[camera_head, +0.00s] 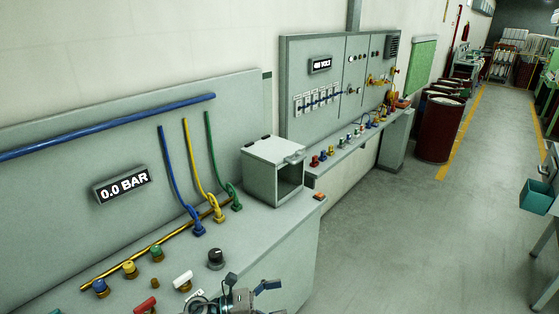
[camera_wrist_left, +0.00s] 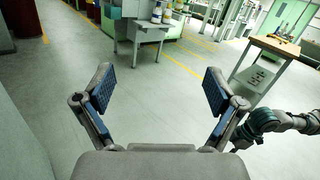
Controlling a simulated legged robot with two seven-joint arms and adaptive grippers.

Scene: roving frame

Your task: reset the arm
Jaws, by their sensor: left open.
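My left gripper (camera_head: 249,286) shows at the bottom edge of the head view, in front of the grey console. In the left wrist view the same gripper (camera_wrist_left: 158,90) has its two blue-padded fingers spread wide with nothing between them. Grey floor lies beyond the fingers. A jointed dark teal arm (camera_wrist_left: 278,122), which looks like my other arm, enters at the right of the left wrist view. Its gripper does not show.
The console (camera_head: 245,225) carries knobs, coloured hoses, a "0.0 BAR" display (camera_head: 123,186) and an open-fronted grey box (camera_head: 274,170). Dark red barrels (camera_head: 440,128) stand farther back. A wooden-topped table (camera_wrist_left: 276,46) is at right in the wrist view. The aisle floor (camera_head: 400,240) is clear.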

